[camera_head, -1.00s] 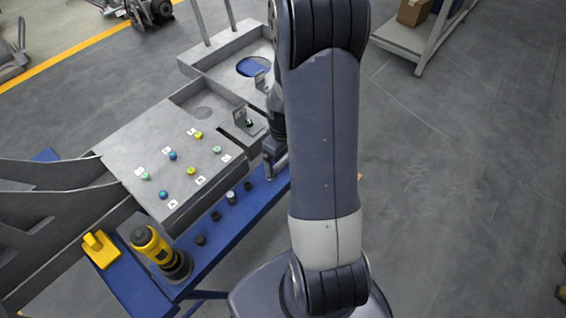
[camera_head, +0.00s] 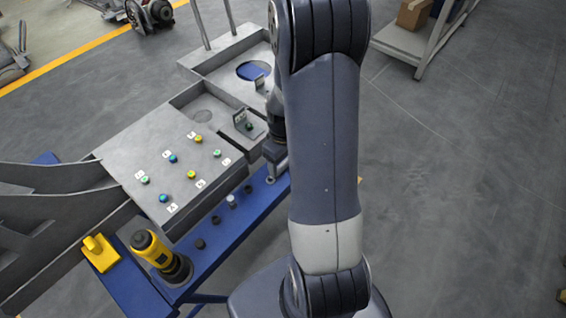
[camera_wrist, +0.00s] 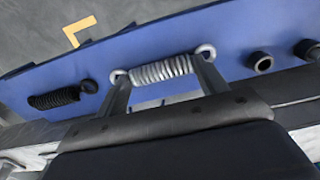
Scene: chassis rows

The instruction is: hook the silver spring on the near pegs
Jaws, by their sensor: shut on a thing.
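The silver spring (camera_wrist: 162,70), a coil with a loop at each end, lies between the two fingers of my gripper (camera_wrist: 163,77) in the wrist view. My gripper is shut on it, over the blue rail. In the head view my gripper (camera_head: 276,170) is beside the right end of the grey chassis block; the spring cannot be made out there. Small pegs with coloured tops stand on the block, among them blue (camera_head: 163,198), yellow (camera_head: 191,174) and green (camera_head: 216,153), with labels beside several. I cannot tell which are the near pegs.
A black spring (camera_wrist: 57,98) lies left of the silver one in the wrist view. Dark cylinders (camera_head: 200,243) and a pale one (camera_head: 231,201) stand along the blue rail (camera_head: 215,240). A yellow-black tool (camera_head: 158,252) stands near its left end. An upright bracket (camera_head: 243,120) rises beyond the block.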

